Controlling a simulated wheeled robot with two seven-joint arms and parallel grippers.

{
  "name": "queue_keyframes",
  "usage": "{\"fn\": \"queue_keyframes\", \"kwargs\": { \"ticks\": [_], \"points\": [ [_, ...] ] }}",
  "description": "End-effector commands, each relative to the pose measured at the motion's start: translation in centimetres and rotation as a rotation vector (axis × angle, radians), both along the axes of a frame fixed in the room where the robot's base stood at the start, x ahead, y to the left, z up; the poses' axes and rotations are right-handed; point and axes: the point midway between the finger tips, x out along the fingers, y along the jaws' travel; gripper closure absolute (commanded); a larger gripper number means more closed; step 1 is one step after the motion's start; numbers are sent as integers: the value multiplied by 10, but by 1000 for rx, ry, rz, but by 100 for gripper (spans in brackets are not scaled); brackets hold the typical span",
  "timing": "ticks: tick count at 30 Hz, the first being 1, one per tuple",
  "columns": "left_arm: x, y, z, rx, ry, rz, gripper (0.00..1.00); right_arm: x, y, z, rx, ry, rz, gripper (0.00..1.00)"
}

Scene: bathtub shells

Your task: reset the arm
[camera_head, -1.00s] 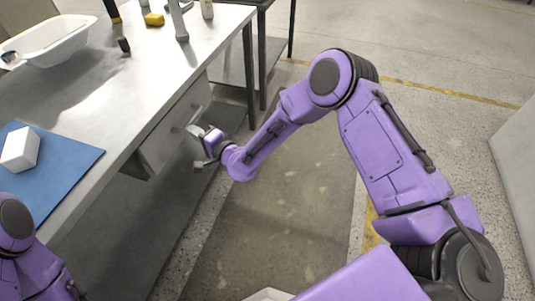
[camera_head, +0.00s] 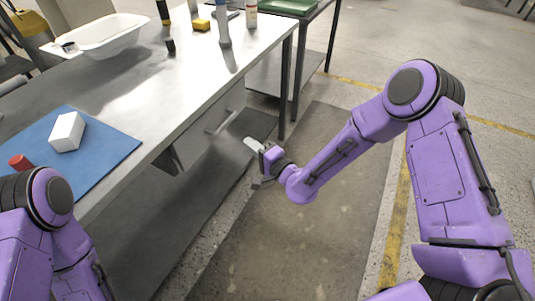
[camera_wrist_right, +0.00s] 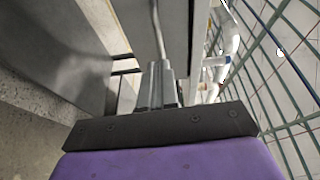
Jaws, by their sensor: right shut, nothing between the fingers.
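My right arm, purple, reaches in from the right side of the head view. Its right gripper (camera_head: 260,160) hangs over the floor beside the workbench (camera_head: 150,85), apart from the bench's drawer front. In the right wrist view the same gripper's fingers (camera_wrist_right: 160,84) are together with nothing between them. My left arm shows at the lower left of the head view, but its gripper is out of the picture.
On the bench stand a white tub (camera_head: 110,38), a blue mat (camera_head: 105,165) with a white box (camera_head: 67,131), a red piece (camera_head: 20,162) and a yellow block (camera_head: 201,25). A drawer (camera_head: 210,125) is under the bench top. Open floor lies right of the bench.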

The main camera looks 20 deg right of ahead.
Motion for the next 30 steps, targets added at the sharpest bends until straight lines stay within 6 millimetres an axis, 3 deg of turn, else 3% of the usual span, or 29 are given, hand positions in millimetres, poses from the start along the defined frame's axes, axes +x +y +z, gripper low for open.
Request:
{"fn": "queue_keyframes", "kwargs": {
  "ticks": [6, 16, 17, 19, 23, 24, 27, 30],
  "points": [
    [0, 0, -2, 1, -1, 0, 18, -32, -18, 0, 0, 1, -5, 100],
    [0, 0, -2, 0, 0, 0, 18, -36, -19, -2, -61, -16, -2, 100],
    [0, 0, -2, 0, 0, 0, 18, -37, -22, -8, -115, -9, -17, 100],
    [0, 0, -1, 1, -1, 0, 18, -51, -38, -39, -301, 79, -75, 100],
    [0, 0, 23, 0, 0, 0, 18, -129, -78, -107, -685, 385, -86, 100],
    [0, 0, 30, 1, -1, 0, 18, -159, -92, -123, -790, 482, -72, 100],
    [0, 0, 49, 1, -1, 0, 18, -236, -129, -145, -1013, 710, -20, 100],
    [0, 0, 64, 0, -1, 1, 18, -300, -161, -146, -1164, 885, 19, 100]
  ]
}}
